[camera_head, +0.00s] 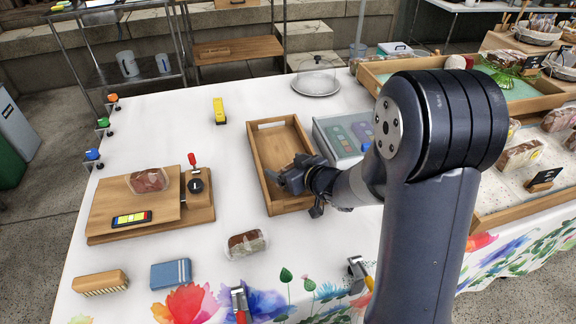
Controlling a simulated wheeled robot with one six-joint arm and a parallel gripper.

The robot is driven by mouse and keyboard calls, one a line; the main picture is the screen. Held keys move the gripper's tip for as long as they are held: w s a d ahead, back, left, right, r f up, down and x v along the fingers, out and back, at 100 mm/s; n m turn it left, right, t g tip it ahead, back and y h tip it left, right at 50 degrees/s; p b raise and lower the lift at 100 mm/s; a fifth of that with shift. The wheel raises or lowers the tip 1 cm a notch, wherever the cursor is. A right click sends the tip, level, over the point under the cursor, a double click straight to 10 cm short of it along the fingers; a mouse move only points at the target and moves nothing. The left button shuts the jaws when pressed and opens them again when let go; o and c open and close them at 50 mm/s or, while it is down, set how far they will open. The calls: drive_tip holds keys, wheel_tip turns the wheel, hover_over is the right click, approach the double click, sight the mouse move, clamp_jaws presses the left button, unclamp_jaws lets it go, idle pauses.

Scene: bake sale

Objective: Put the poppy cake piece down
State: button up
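My gripper (285,180) is over the front right part of an empty-looking wooden tray (262,140). It points left; its fingers are dark and small, and I cannot tell whether they are open or shut, and no cake piece shows in them. A wrapped reddish-brown cake piece (149,180) lies on the wooden scale board (110,205) at left. Another wrapped piece, brown and whitish (247,243), lies on the white tablecloth in front of the tray. I cannot tell from their looks which is the poppy cake piece.
A brush (100,283) and a blue block (171,274) lie at front left. A yellow object (219,111) and a glass-domed plate (316,82) stand behind. Clamps (240,303) sit at the front edge. Wooden display crates (520,212) hold cakes at right. White cloth is clear between.

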drive_tip(key=shift+s+d+r, duration=0.15)
drive_tip(key=shift+d+r, duration=0.05)
drive_tip(key=shift+r, duration=0.15)
drive_tip(key=p+v, duration=0.2)
drive_tip(key=v, duration=0.8)
drive_tip(key=shift+s+d+r+p, duration=0.15)
drive_tip(key=shift+s+d+p, duration=0.2)
drive_tip(key=shift+s+d, duration=0.15)
drive_tip(key=shift+a, duration=0.1)
